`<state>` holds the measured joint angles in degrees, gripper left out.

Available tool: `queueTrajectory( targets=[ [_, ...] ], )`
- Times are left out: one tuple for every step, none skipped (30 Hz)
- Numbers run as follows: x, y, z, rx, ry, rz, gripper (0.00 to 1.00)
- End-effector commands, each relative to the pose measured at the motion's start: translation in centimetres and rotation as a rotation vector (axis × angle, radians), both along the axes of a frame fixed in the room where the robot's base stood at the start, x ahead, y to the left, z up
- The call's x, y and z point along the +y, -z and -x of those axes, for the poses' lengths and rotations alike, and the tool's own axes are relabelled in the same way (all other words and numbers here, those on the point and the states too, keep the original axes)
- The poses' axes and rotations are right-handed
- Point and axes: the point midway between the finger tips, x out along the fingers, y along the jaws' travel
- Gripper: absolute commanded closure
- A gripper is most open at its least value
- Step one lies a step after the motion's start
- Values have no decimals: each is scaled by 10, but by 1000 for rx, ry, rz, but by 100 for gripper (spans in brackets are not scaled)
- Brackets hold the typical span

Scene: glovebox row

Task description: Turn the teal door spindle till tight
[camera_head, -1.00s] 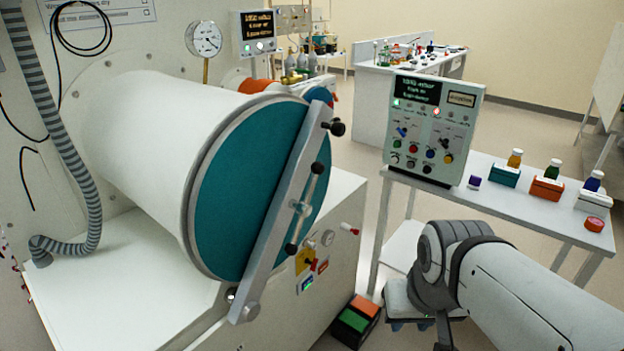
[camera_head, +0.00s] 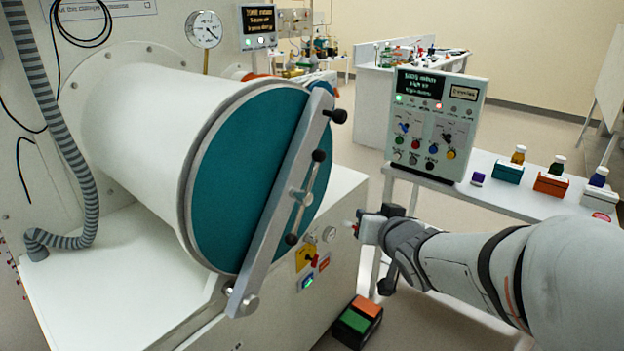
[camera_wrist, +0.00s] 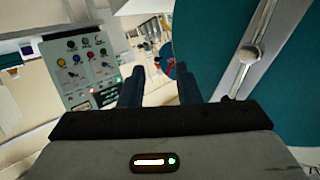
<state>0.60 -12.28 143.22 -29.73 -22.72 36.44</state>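The round teal door (camera_head: 240,180) closes the end of the large white cylinder. A grey diagonal bar (camera_head: 275,225) crosses its face. The spindle hub (camera_head: 300,197) sits on the bar, with a thin cross handle ending in black knobs (camera_head: 318,156). In the wrist view the spindle (camera_wrist: 248,54) and bar are at the upper right, beside the fingers. My gripper (camera_head: 384,245) is right of the door, apart from the handle. In the wrist view its two dark fingers (camera_wrist: 159,75) stand apart with nothing between them. Its fingertips are hard to make out in the head view.
A control panel (camera_head: 435,125) stands on a white table at the right with small bottles in coloured blocks (camera_head: 507,173). A pedal box (camera_head: 357,322) lies on the floor.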

Motion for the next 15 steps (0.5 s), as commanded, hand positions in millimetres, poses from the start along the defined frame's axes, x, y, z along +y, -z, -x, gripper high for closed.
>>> queueTrajectory(
  targets=[
    [13,5,-6,-43,-56,-51,70],
    [21,4,-8,-71,-93,-86,70],
    [32,2,-9,-103,-142,-133,70],
    [40,0,-10,-123,-178,-168,70],
    [48,-1,-9,-139,-214,-202,70],
    [56,-2,-8,-156,-257,-244,70],
    [62,-3,-6,-167,-287,-273,70],
    [67,-4,-5,-176,-315,-301,70],
    [73,-5,-3,-183,-347,-332,70],
    [76,-6,-1,-188,-367,-352,70],
    [79,-7,0,-192,-385,-369,70],
    [82,-8,2,-196,-403,-387,70],
    [84,-8,2,-197,-412,-398,70],
    [86,-9,2,-198,-422,-406,70],
    [89,-10,2,-199,-429,-412,70]
  ],
)
